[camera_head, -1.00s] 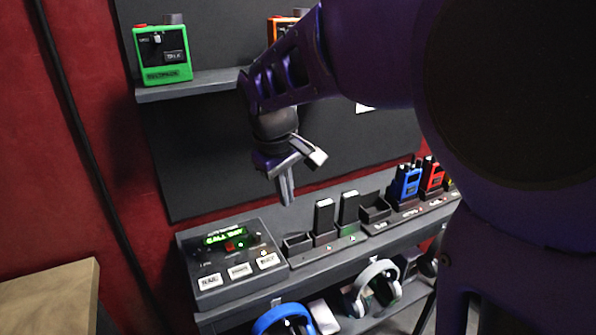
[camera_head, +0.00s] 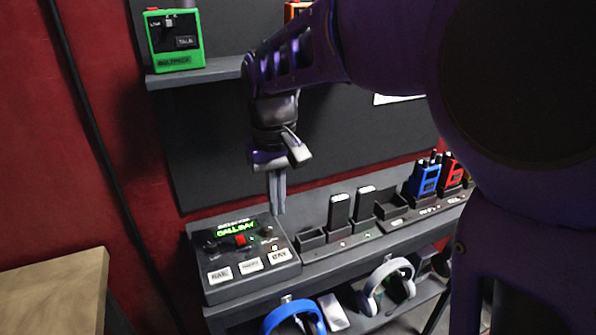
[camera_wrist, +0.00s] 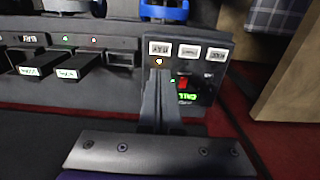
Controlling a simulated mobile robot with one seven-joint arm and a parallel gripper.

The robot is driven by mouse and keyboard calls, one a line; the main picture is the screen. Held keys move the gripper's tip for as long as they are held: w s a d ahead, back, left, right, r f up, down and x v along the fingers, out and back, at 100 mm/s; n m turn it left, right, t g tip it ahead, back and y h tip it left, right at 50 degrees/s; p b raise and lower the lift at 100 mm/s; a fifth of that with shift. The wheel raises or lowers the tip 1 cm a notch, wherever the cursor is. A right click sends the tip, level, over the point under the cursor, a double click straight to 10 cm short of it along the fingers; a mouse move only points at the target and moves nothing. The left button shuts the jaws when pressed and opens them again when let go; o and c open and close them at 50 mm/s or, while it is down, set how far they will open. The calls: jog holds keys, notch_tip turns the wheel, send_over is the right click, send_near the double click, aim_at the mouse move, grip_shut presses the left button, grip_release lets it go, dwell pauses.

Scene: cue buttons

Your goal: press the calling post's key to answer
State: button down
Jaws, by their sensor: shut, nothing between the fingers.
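The grey call console (camera_head: 213,292) sits on the shelf top at lower left in the head view. A small lamp glows by the BAY key. My gripper (camera_head: 278,211) is shut and empty, pointing down above the console's right side. In the wrist view, my gripper (camera_wrist: 159,72) has its tips close to the glowing lamp, beside the BAY key (camera_wrist: 159,48). Contact cannot be told.
A red button (camera_head: 240,239) sits below the display. Right of the console are docks with dark handsets (camera_head: 339,210) and blue (camera_head: 428,178) and red radios. Headphones (camera_head: 390,285) lie on the shelf below. A green radio box (camera_head: 174,40) stands on the upper shelf.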

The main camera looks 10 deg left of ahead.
aim_at(280, 256)
notch_tip(280, 256, down, 11)
jog(key=shift+f+b, duration=0.1)
jog(key=shift+b, duration=0.75)
jog(key=shift+f, duration=0.6)
jog(key=shift+s+d+f, duration=0.1)
jog(key=shift+s+f, duration=0.1)
jog(key=shift+f, duration=0.15)
jog(key=shift+r, duration=0.4)
notch_tip(280, 256, up, 14)
jog(key=p, duration=0.4)
jog(key=shift+w+r+p, duration=0.25)
jog(key=shift+p, duration=0.1)
